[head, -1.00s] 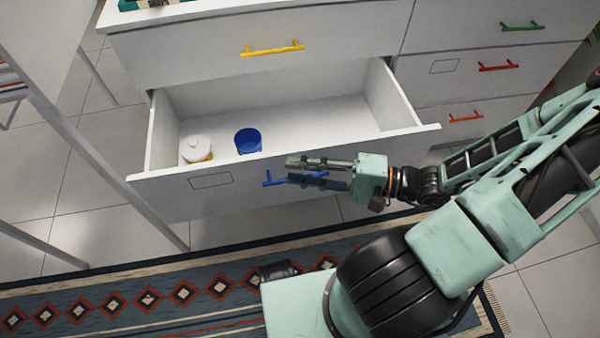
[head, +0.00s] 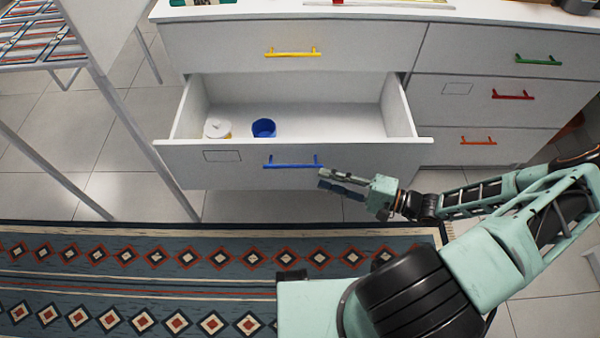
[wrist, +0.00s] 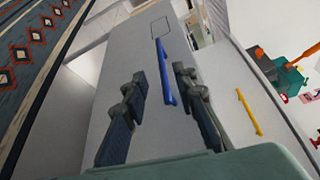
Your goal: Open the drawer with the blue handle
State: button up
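The drawer with the blue handle (head: 293,165) is pulled out from the white cabinet; its front (head: 240,155) stands well forward and its inside shows. A white-lidded jar (head: 217,128) and a blue cup (head: 264,128) are inside it. My gripper (head: 320,178) is just right of and slightly below the handle's right end in the head view. In the wrist view the two fingers (wrist: 158,110) are spread apart with nothing between the tips, and the blue handle (wrist: 164,72) lies beyond them, free of the fingers.
Above is a closed drawer with a yellow handle (head: 292,53). At right are closed drawers with green (head: 538,60), red (head: 512,95) and orange (head: 478,141) handles. A patterned rug (head: 140,262) covers the floor in front. A white-legged piece of furniture (head: 135,120) stands at left.

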jog(key=b+x, duration=0.1)
jog(key=x, duration=0.9)
jog(key=shift+w+a+f, duration=0.2)
jog(key=shift+a+f, duration=0.05)
jog(key=shift+a, duration=0.1)
grip_shut()
jog(key=shift+f, duration=0.1)
